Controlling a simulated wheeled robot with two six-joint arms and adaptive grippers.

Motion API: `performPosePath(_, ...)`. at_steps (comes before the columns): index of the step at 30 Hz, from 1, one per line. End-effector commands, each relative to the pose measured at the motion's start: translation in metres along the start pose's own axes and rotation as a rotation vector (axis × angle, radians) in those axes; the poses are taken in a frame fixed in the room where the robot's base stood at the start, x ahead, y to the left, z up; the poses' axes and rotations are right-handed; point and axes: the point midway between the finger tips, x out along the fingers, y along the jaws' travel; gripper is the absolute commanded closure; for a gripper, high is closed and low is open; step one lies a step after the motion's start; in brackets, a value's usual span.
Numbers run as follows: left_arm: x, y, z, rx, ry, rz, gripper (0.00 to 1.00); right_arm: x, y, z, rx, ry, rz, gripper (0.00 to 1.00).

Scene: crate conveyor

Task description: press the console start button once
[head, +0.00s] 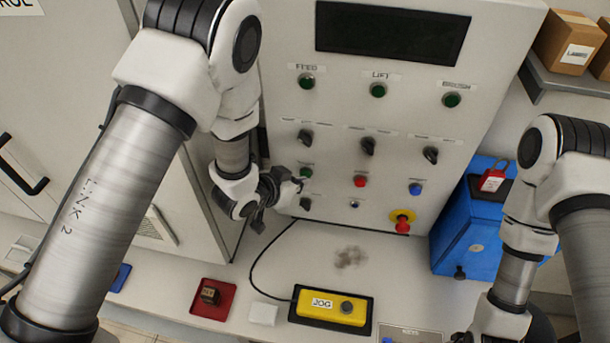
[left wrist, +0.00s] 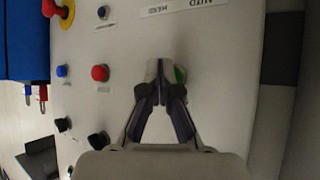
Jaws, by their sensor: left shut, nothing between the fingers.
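The console (head: 335,110) is a grey panel with a dark screen and rows of knobs and buttons. A green button (head: 306,173) sits at the left of its lower button row; I cannot read its label. My left gripper (head: 296,186) is shut and empty, with its fingertips close to this button. In the left wrist view the shut fingertips (left wrist: 160,78) partly cover the green button (left wrist: 180,75). I cannot tell whether they touch it. My right arm is at the right, but its gripper fingers do not show.
A red button (head: 360,181), a blue button (head: 416,189) and a red emergency stop (head: 402,224) on yellow are on the same panel. Below are a yellow jog box (head: 325,308) with a cable and a red tray (head: 228,304). A blue box (head: 470,235) stands at right.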

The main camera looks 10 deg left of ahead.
Motion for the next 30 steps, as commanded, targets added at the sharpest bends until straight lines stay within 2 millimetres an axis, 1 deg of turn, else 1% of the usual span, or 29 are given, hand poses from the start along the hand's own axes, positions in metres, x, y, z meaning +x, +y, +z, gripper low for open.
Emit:
performPosePath(20,0.003,-0.003,-0.003,0.000,0.001,0.000,1.00,-0.001,0.000,0.000,0.000,0.000,0.000,0.30)
performPosePath(30,-0.007,0.006,0.005,0.002,0.000,0.001,1.00,-0.001,0.000,0.000,0.000,0.000,0.000,0.30)
